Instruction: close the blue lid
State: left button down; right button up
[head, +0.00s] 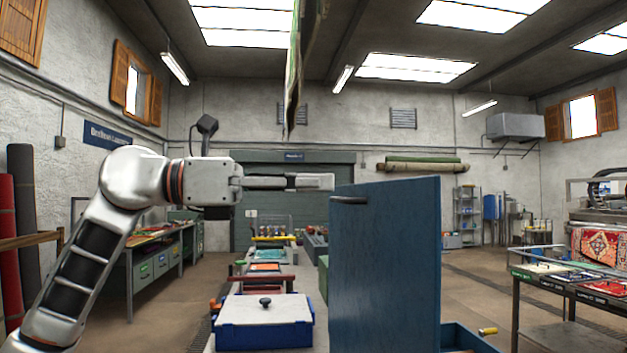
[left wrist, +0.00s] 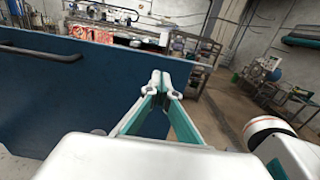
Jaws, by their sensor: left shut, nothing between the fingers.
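The blue lid (head: 385,270) is a large flat panel standing upright and open, right of centre in the head view. A dark handle (head: 348,199) sticks out near its top left corner. In the left wrist view the lid (left wrist: 60,95) fills the left side. My left gripper (head: 330,182) is shut and empty, with its fingertips at the lid's upper left edge. In the left wrist view the closed fingertips (left wrist: 160,77) overlap the lid; I cannot tell whether they touch it. My right gripper is not in view.
A blue box edge (head: 468,338) shows at the lid's lower right, with a yellow item (head: 488,331) by it. A white-topped blue case (head: 262,308) with a black knob stands left of the lid. A dark cart (head: 570,290) stands at right, a workbench (head: 150,250) at left.

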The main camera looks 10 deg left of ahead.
aim_at(405, 183)
pick_arm(q)
jog(key=p+x, duration=0.1)
jog(key=x, duration=0.9)
jog(key=shift+d+f+p, duration=0.1)
jog(key=shift+d+p, duration=0.15)
jog(key=shift+p, duration=0.1)
